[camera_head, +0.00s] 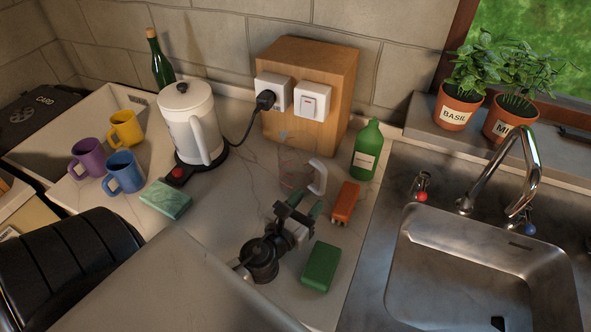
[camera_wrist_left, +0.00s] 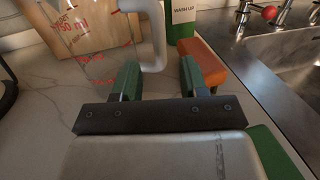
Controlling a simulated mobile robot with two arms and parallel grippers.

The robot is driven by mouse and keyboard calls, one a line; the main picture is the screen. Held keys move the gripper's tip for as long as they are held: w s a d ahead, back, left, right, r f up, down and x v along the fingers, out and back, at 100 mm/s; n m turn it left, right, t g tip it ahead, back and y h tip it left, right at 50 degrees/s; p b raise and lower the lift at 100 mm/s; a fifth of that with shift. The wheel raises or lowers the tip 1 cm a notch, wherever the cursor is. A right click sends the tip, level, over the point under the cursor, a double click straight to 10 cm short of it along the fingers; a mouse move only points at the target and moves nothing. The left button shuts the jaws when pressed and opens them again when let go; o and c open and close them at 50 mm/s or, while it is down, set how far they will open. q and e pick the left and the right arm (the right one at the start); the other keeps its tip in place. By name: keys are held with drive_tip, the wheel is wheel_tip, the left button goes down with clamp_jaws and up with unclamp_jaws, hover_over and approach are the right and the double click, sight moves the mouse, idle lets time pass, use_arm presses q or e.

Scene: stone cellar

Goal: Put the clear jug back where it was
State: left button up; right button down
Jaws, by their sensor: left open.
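The clear jug (camera_head: 290,168), see-through with red markings and a white handle (camera_head: 318,177), stands upright on the pale worktop in front of the wooden box. In the left wrist view the jug (camera_wrist_left: 92,38) is at the upper left, and its handle (camera_wrist_left: 155,40) lies just beyond the gap between my fingers. My left gripper (camera_head: 299,206) is open and empty, its green fingertips (camera_wrist_left: 160,78) pointing at the handle side. I cannot tell whether they touch the jug. My right gripper is not in view.
An orange block (camera_head: 345,202) and a green bottle (camera_head: 367,151) stand close right of the jug; a green sponge (camera_head: 321,267) lies beside my gripper. A white kettle (camera_head: 191,125), mugs (camera_head: 124,172) and a pale green block (camera_head: 165,199) are left. The sink (camera_head: 480,265) is right.

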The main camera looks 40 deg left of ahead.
use_arm(q)
drive_tip(key=s+b, duration=0.1)
drive_tip(key=s, duration=0.3)
drive_tip(key=shift+d+f, duration=0.1)
drive_tip(key=shift+s, duration=0.4)
